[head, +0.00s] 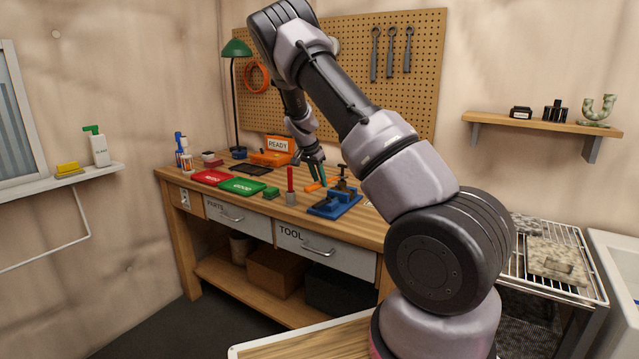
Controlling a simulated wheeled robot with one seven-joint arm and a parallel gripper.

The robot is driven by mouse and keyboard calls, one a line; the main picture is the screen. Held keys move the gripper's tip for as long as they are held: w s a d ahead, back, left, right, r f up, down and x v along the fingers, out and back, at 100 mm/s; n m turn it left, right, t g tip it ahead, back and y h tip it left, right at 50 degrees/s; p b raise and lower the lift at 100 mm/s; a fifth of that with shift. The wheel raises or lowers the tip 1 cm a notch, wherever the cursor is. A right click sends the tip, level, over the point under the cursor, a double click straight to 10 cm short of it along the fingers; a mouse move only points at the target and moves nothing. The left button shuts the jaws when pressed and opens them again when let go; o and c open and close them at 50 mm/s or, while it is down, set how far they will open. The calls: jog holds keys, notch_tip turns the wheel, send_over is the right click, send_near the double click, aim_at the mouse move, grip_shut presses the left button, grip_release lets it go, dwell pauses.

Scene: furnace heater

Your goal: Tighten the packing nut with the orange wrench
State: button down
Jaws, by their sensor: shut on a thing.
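The orange wrench (313,187) is between the fingertips of my gripper (318,180), just above or at the bench top; the small gap there cannot be judged. My gripper is shut on the wrench, pointing down. A valve with a dark brassy stem (342,174) stands upright on a blue fixture (336,204) just right of the gripper. The packing nut is too small to make out on the valve. The wrench's right end is close to the valve, but I cannot tell whether it touches.
The wooden bench (180,172) also holds a red tray (211,178), a green tray (242,186), an upright red cylinder (290,180) close left of the gripper, and an orange box with a READY sign (278,144). A pegboard (345,60) with grey tools is behind.

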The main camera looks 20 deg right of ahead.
aim_at(307, 188)
jog(key=shift+s+a, duration=0.6)
jog(key=shift+a, duration=0.4)
jog(key=shift+s+a, duration=0.6)
jog(key=shift+a, duration=0.4)
jog(key=shift+s+a, duration=0.6)
jog(key=shift+a, duration=0.4)
